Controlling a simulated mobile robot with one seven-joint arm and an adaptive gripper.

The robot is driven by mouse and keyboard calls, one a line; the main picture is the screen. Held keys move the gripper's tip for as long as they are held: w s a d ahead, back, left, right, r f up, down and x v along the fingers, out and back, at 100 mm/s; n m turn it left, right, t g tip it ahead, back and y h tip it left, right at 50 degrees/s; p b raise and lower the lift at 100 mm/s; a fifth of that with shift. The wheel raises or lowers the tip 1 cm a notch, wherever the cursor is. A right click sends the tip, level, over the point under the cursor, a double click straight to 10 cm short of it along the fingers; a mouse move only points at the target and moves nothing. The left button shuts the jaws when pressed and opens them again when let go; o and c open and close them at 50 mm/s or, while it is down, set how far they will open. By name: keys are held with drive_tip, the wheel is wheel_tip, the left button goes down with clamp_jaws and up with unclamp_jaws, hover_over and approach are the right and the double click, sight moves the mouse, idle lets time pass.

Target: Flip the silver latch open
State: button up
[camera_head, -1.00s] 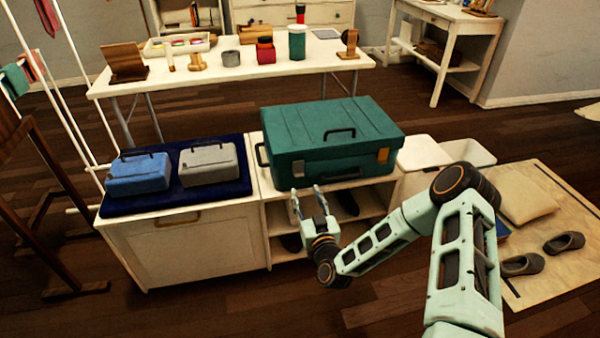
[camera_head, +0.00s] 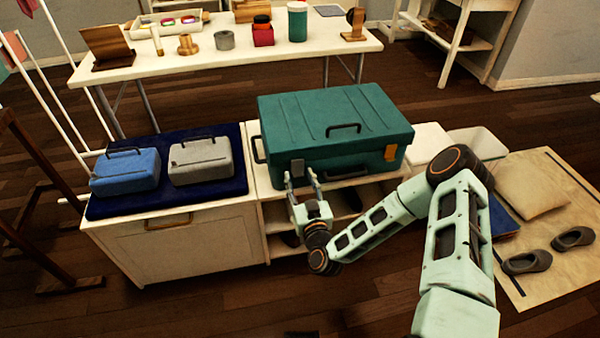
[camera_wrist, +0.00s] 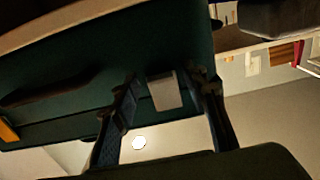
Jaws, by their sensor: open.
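The green case (camera_head: 330,120) lies closed on the white shelf unit, with a black handle on its front. The silver latch (camera_head: 297,168) is on the left of the case front, and its position, open or shut, is unclear. An orange latch (camera_head: 391,153) is on the right of the front. My gripper (camera_head: 301,178) is open just in front of the silver latch. In the wrist view the silver latch (camera_wrist: 164,92) shows as a pale plate between the two fingers (camera_wrist: 162,88). Contact cannot be told.
The white shelf unit (camera_head: 266,205) stands under the case. A blue case (camera_head: 125,172) and a grey case (camera_head: 200,162) sit on a dark blue cloth (camera_head: 215,200) to the left. A white table (camera_head: 230,65) with several items stands behind. Floor in front is clear.

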drive_tip(key=shift+c, duration=0.3)
drive_tip(key=c, duration=1)
drive_tip(key=shift+r, duration=0.1)
